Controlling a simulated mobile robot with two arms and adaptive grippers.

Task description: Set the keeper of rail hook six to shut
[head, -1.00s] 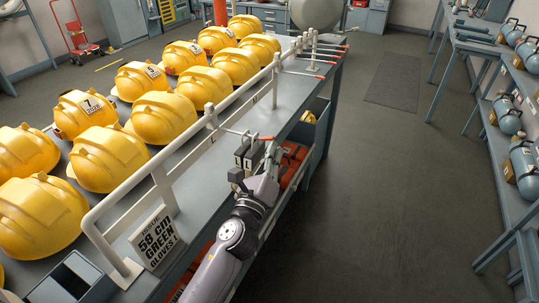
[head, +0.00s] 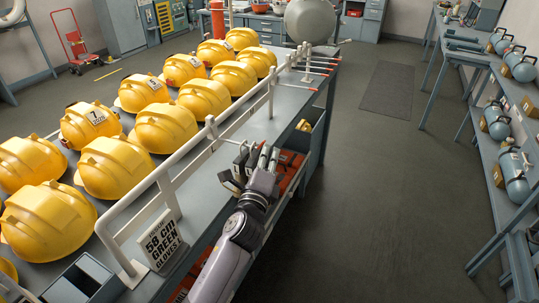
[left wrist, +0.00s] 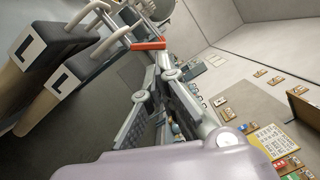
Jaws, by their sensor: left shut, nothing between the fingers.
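The white rail (head: 190,150) runs along the right edge of the helmet table. Near its middle, a hook with a thin prong and black items (head: 236,160) hanging by it is beside my left gripper (head: 269,152). In the left wrist view, a red-tipped prong (left wrist: 148,46) crosses just beyond the fingertips of my left gripper (left wrist: 157,62). The fingers are shut with nothing between them; whether they touch the red tip I cannot tell. Two black items marked L (left wrist: 68,75) hang to the left. I see no hook number, and the keeper's state is unclear. My right gripper is not in view.
Yellow helmets (head: 115,165) fill the table left of the rail. More red-tipped hooks (head: 318,72) stand out at the rail's far end. Right of the table the floor (head: 370,190) is clear, up to shelves of cylinders (head: 512,170).

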